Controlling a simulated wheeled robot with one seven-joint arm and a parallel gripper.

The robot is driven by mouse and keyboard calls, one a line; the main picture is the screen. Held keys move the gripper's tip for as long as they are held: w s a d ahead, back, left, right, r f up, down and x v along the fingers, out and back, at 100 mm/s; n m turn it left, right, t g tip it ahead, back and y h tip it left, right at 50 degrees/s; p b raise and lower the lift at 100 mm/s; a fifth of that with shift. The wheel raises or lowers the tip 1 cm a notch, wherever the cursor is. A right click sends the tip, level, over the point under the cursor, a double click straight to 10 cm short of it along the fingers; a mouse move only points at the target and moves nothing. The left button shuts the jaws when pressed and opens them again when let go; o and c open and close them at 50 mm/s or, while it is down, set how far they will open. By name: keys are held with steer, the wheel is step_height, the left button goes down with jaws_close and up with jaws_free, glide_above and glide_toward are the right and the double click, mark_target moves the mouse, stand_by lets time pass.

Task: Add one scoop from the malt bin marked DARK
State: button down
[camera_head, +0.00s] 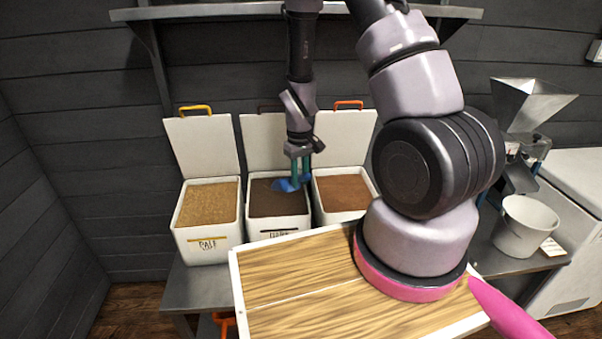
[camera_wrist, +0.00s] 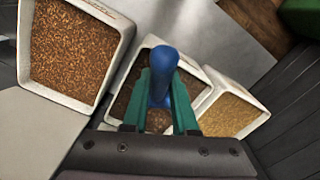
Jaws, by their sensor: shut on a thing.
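Three open malt bins stand in a row. The middle bin (camera_head: 276,226) holds dark brown malt (camera_head: 275,198) and has a label partly hidden by the wooden board, so I cannot read it fully. My gripper (camera_head: 299,172) is above this bin's right part, shut on a blue scoop (camera_head: 286,185). In the head view the scoop is at or just over the malt; I cannot tell whether it touches. The wrist view shows the blue scoop (camera_wrist: 163,75) between the green fingers (camera_wrist: 160,98), over the dark malt (camera_wrist: 150,115). The scoop's contents are hidden.
The left bin (camera_head: 208,245) is marked PALE and holds tan malt. The right bin (camera_head: 343,190) holds reddish-brown malt. Open lids stand behind all three. A mill with a hopper (camera_head: 527,103) and a white bucket (camera_head: 523,228) stand on the right. A shelf (camera_head: 230,11) is above.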

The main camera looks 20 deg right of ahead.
steer(key=f, duration=0.1)
steer(key=w+f, duration=0.1)
steer(key=f, duration=0.1)
steer(key=shift+w+f+g, duration=0.1)
steer(key=shift+f+g, duration=0.1)
steer(key=shift+g, duration=0.1)
steer(key=w+a+f+t, duration=0.1)
steer(key=w+a+f, duration=0.1)
steer(key=w+f, duration=0.55)
steer(key=s+d+r+t+y, duration=0.1)
steer(key=s+r+t, duration=0.3)
steer(key=s, duration=0.4)
steer(key=shift+s+d+r+t+y, duration=0.2)
steer(key=shift+s+d+t+y, duration=0.1)
steer(key=shift+d+t, duration=0.4)
steer(key=shift+a, duration=0.1)
stand_by(0.5)
